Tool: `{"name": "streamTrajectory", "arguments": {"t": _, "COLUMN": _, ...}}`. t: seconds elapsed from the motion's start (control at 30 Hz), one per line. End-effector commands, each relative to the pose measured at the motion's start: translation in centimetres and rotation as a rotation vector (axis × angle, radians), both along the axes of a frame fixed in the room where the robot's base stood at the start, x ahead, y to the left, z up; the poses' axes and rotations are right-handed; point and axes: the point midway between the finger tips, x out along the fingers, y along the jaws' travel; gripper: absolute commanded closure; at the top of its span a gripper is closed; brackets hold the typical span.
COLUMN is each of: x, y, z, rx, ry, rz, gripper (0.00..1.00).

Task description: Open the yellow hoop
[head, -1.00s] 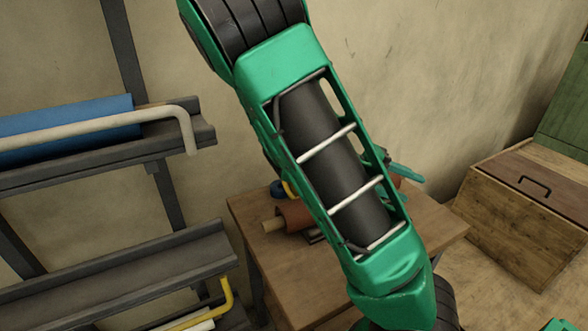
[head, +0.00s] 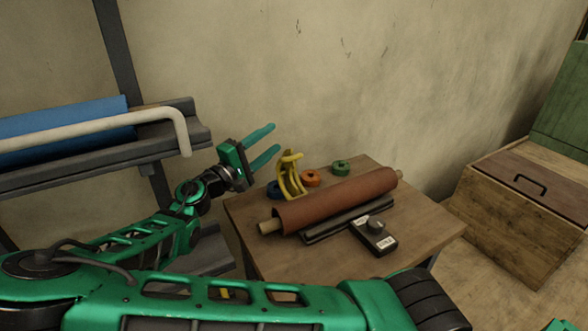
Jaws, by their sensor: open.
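My gripper (head: 275,139) is open and empty in the head view, its two teal fingers pointing right and apart. It is in the air in front of the wall, left of and above the table. A small patch of the yellow hoop (head: 223,294) shows through an opening in my arm, low at the left. The rest of it, and most of the lower rack it belongs to, is hidden behind my arm. My gripper is well above the hoop and not touching it.
The upper rack (head: 90,168) holds a blue roll (head: 60,122) with a cream hoop (head: 100,128) across it. The table (head: 320,262) carries a brown roll (head: 340,200), a yellow tool (head: 290,176), tape rings and a black device (head: 373,235). A wooden chest (head: 520,225) stands right.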

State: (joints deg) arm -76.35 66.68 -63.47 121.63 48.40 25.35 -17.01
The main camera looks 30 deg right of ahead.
Motion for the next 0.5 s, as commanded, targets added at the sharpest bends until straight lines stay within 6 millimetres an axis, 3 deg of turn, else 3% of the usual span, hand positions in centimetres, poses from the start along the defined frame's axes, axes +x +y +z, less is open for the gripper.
{"name": "streamTrajectory", "arguments": {"t": 0.2, "x": 3.8, "y": 4.0, "z": -7.3, "rx": 0.114, "ry": 0.174, "rz": 0.023, "gripper": 0.55}}
{"name": "streamTrajectory", "arguments": {"t": 0.3, "x": 4.1, "y": 3.4, "z": -9.3, "rx": 0.165, "ry": 0.211, "rz": -0.047, "gripper": 0.55}}
{"name": "streamTrajectory", "arguments": {"t": 0.5, "x": 3.7, "y": 1.1, "z": -11.2, "rx": 0.239, "ry": 0.230, "rz": -0.210, "gripper": 0.55}}
